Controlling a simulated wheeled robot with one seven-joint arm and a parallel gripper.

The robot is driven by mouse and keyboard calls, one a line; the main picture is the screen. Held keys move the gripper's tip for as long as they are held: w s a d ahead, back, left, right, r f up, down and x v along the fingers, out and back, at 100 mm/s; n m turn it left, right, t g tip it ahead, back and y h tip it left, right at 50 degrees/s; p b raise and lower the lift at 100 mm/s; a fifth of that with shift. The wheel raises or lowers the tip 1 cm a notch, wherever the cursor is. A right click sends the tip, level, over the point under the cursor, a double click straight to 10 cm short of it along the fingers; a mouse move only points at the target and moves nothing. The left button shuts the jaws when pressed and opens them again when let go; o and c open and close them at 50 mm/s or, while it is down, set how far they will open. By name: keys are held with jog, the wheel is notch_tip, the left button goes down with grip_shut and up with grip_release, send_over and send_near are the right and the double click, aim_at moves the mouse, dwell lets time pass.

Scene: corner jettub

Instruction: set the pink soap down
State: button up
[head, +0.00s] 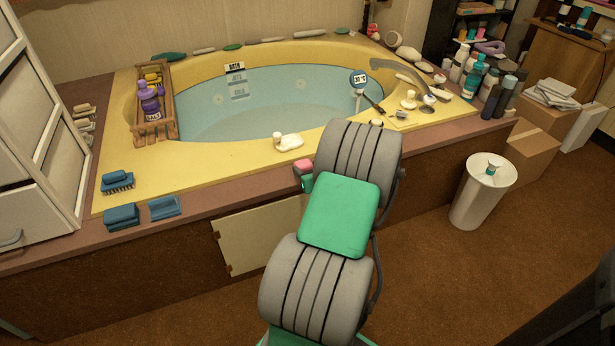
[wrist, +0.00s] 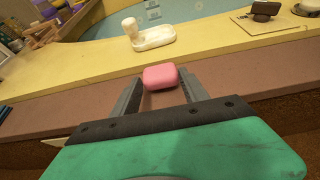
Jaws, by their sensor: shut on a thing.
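The pink soap (wrist: 160,77) is a small rounded block between the fingertips of my gripper (wrist: 160,88) in the wrist view. My gripper is shut on it. In the head view the pink soap (head: 303,166) shows at the left of my arm, over the brown ledge in front of the yellow tub rim. Whether it touches the ledge I cannot tell. A white soap dish (head: 290,142) with a small pale object at its left end sits on the tub's yellow rim just beyond; it also shows in the wrist view (wrist: 156,40).
The yellow corner tub (head: 130,172) holds pale blue water. A wooden rack (head: 170,120) with a purple bottle stands at its left. Blue brushes and blocks (head: 121,216) lie at the front left. Several bottles (head: 490,90) crowd the right end. The ledge (head: 230,192) left of my gripper is clear.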

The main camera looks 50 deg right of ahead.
jog(key=shift+f, duration=0.45)
jog(key=o, duration=1.5)
jog(key=shift+o, duration=0.2)
